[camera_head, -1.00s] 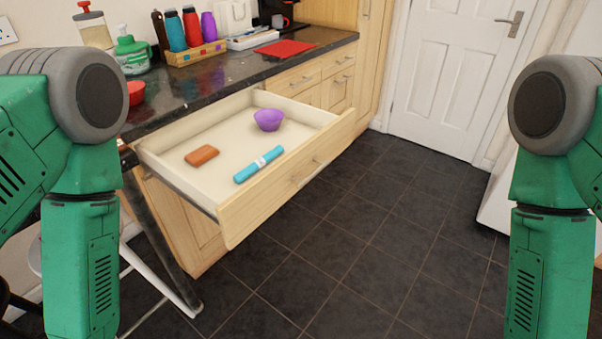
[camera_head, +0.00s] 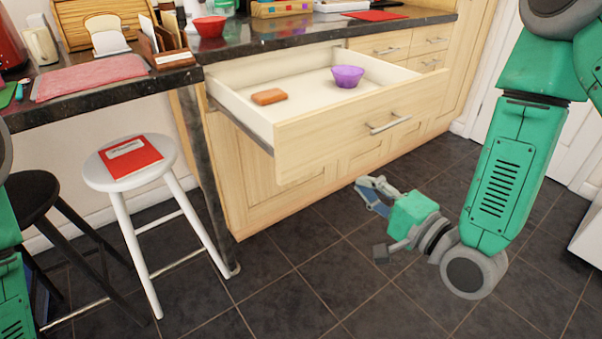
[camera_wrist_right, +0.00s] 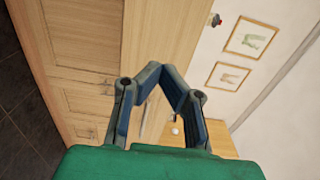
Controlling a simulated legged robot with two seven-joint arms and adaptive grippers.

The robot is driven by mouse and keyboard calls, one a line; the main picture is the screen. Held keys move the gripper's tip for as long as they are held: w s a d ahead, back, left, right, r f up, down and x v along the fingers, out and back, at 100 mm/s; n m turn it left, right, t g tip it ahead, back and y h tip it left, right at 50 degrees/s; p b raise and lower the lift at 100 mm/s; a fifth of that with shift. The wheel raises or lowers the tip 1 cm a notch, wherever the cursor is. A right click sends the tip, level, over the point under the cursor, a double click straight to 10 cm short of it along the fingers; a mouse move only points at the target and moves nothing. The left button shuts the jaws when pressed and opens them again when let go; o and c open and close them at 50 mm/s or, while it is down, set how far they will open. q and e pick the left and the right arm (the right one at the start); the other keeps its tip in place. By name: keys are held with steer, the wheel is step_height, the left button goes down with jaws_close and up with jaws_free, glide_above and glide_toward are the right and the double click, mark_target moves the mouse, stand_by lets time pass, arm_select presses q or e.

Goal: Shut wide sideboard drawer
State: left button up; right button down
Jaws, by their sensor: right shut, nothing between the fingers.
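The wide sideboard drawer (camera_head: 360,124) is pulled far out from under the dark countertop, its pale wood front and metal handle (camera_head: 388,124) facing the room. Inside lie an orange-brown block (camera_head: 269,97) and a purple bowl (camera_head: 347,77). The near inside of the drawer is hidden by its front. My right gripper (camera_head: 366,190) is below and in front of the drawer front, apart from it. In the right wrist view its fingers (camera_wrist_right: 164,72) are shut and empty. My left gripper is out of view; only part of the arm shows at the left edge.
A white stool (camera_head: 131,165) with a red book stands left of the sideboard, beside a black stool (camera_head: 35,195). The countertop (camera_head: 270,42) above holds a red bowl (camera_head: 209,26) and other items. The dark tiled floor before the drawer is clear.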

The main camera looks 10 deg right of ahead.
mark_target(314, 146)
steer(key=b+x, duration=0.3)
steer(key=x, duration=0.9)
steer(key=shift+w, duration=0.4)
steer(key=shift+w+a, duration=0.3)
steer(key=shift+w, duration=0.1)
steer(key=shift+d, duration=0.1)
steer(key=shift+d, duration=0.1)
steer(key=shift+w, duration=0.1)
